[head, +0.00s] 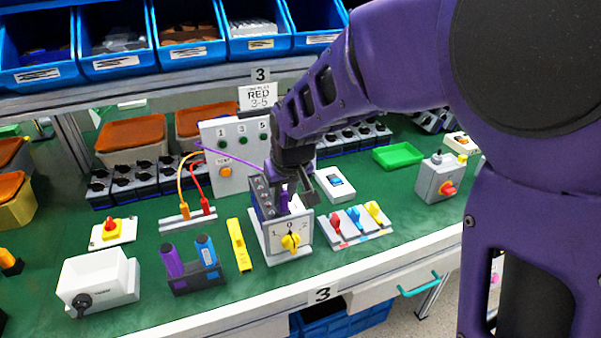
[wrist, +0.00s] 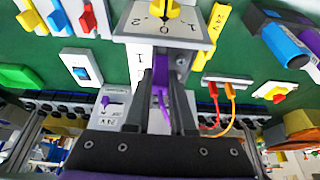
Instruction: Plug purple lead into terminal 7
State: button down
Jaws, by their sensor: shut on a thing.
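The purple lead shows in the head view (head: 231,157) as a thin cable running from the upright test panel (head: 232,178) to my gripper (head: 291,199). In the wrist view its purple plug (wrist: 160,88) is between the two dark fingers (wrist: 166,75), which are shut on it. The rotary switch (head: 276,246) has a pale front plate marked 1, 0, 2 and a yellow knob (head: 291,241) at 0.
Orange and red leads (head: 196,190) rise from a grey strip left of the switch. A yellow tool (head: 239,244) lies left, and a plate of red, blue and yellow levers (head: 354,222) stands right. Blue bins (head: 190,55) fill the shelf above.

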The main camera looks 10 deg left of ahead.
dwell(0.3)
notch_tip(320, 180, up, 9)
jog(key=shift+w+a+r+p, duration=0.1)
jog(key=shift+w+r+p, duration=0.1)
jog(key=shift+p, duration=0.85)
jog(key=w+a+p, duration=0.2)
jog(key=w+a, duration=0.2)
jog(key=w, duration=0.3)
jog(key=shift+w+a+f+p, duration=0.15)
jog(key=shift+a+f+p, duration=0.15)
jog(key=shift+f, duration=0.1)
jog(key=shift+f+b, duration=1.95)
jog(key=shift+f, duration=1.05)
jog(key=shift+f, duration=0.15)
